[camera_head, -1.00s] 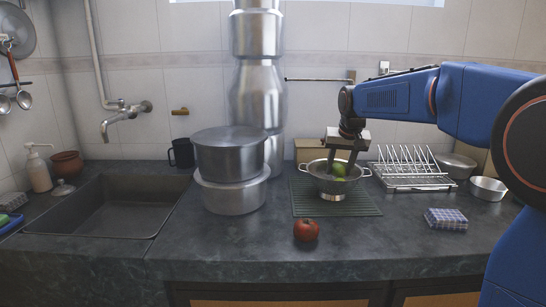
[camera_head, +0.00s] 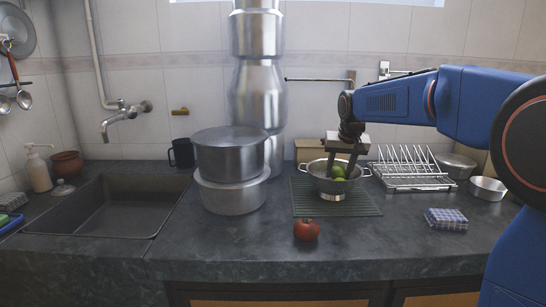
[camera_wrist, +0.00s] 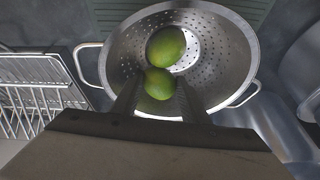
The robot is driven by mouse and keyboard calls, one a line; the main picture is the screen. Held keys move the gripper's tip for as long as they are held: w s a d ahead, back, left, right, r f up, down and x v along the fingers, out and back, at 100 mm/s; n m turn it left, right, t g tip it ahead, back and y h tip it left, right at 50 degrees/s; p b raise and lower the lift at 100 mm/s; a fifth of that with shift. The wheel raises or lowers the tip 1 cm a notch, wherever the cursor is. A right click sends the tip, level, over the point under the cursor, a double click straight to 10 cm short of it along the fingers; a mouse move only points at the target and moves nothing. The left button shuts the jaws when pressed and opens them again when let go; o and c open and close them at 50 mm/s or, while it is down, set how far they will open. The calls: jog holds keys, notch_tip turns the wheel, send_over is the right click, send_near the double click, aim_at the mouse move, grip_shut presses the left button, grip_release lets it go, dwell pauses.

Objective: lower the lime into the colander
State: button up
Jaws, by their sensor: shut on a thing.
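The steel colander (camera_head: 317,184) with two side handles stands on a green ribbed mat (camera_head: 362,206). My gripper (camera_wrist: 157,92) points down into the colander, its fingers closed on a lime (camera_wrist: 158,84). The held lime is inside the rim; whether it touches the colander's bottom cannot be told. A second lime (camera_wrist: 166,46) lies in the colander, right beside the held one and overlapping it in the wrist view. In the head view green shows between the fingers (camera_head: 339,172), partly hidden by them and the colander wall.
A wire dish rack (camera_head: 410,170) stands close to the right of the colander. Stacked steel pots (camera_head: 231,165) stand to the left. A tomato (camera_head: 306,230) sits in front of the mat. A checkered cloth (camera_head: 446,219) lies at right.

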jog(key=o, duration=1.1)
jog(key=shift+o, duration=0.2)
jog(key=v, duration=1.6)
jog(key=s+d+f, duration=0.2)
jog(key=s, duration=0.6)
jog(key=s+d+f, duration=0.2)
jog(key=s+f, duration=1)
jog(key=s, duration=0.3)
jog(key=s+d+f+n, duration=0.1)
jog(key=s+d+f, duration=0.1)
jog(key=s+f, duration=1.1)
jog(key=shift+s+d, duration=0.4)
jog(key=shift+s, duration=0.55)
